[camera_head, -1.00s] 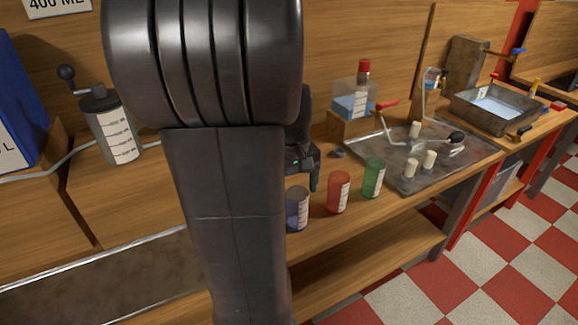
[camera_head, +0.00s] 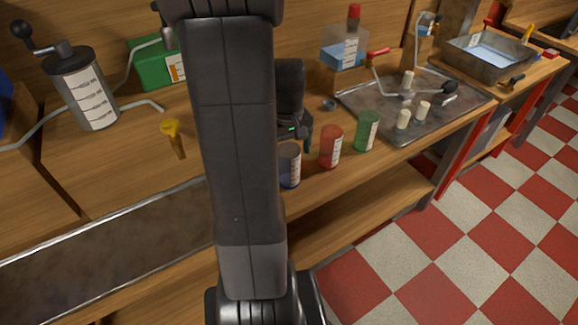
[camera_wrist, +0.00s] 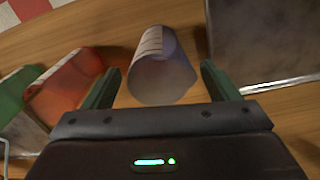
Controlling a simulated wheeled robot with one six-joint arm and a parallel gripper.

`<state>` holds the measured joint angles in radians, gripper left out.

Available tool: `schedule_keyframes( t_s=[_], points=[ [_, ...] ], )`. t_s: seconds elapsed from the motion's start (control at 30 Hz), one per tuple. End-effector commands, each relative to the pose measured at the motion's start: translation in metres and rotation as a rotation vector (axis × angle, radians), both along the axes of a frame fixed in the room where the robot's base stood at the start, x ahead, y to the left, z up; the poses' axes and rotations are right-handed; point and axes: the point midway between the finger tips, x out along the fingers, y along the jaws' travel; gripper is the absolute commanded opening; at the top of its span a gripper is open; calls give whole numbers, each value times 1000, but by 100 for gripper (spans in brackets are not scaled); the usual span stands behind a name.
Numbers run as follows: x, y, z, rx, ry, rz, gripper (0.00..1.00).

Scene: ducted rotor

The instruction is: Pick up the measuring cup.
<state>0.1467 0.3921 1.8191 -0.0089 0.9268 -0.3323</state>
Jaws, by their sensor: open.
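A translucent blue-grey measuring cup (camera_head: 289,166) with a white scale label stands on the wooden bench, partly behind my arm. A red cup (camera_head: 331,147) and a green cup (camera_head: 367,131) with similar labels stand to its right. My gripper (camera_head: 304,142) is just behind the blue-grey cup, mostly hidden by my arm in the head view. In the wrist view, my open gripper (camera_wrist: 160,74) has the blue-grey cup (camera_wrist: 162,72) between and beyond its two green fingers, with gaps on both sides. The red cup (camera_wrist: 68,85) is left of the left finger, close to it.
A metal tray (camera_head: 425,100) with white pegs lies right of the cups. A dark metal plate (camera_wrist: 265,40) lies right of the cup in the wrist view. A pump canister (camera_head: 84,90), a yellow-topped tool (camera_head: 172,135) and a green box (camera_head: 155,65) are at left.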

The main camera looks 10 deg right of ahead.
Motion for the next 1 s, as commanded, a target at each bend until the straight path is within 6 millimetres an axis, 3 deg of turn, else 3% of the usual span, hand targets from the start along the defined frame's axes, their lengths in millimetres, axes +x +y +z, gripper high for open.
schedule_keyframes(
  t_s=[0.33,0.67,0.9,1.0],
  points=[
    [3,-2,-43,0,4,0,81],
    [4,-2,-49,0,1,0,81],
    [3,-2,-49,0,1,0,34],
    [4,-2,-49,0,1,0,31]
  ],
)
